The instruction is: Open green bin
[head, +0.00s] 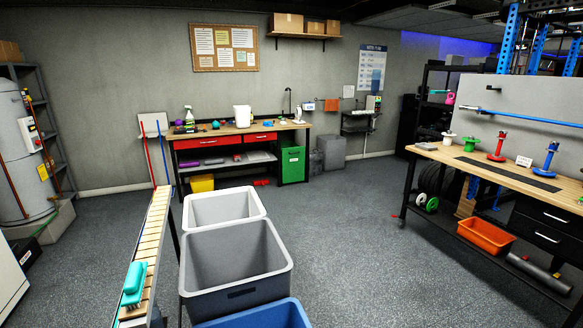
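The green bin (291,167) stands on the floor under the right end of the wooden workbench (235,130) at the back wall. Its green front faces me and has a small pale marking near the top. The front looks closed, but it is far away and small in the head view. Neither of my grippers shows in the head view.
White (222,196), grey (238,283) and blue (262,318) open bins stand in a row ahead. A slatted bench (158,220) with a teal brush (134,281) runs along their left. A wood-topped table (470,163) stands right. Open floor (350,215) lies between.

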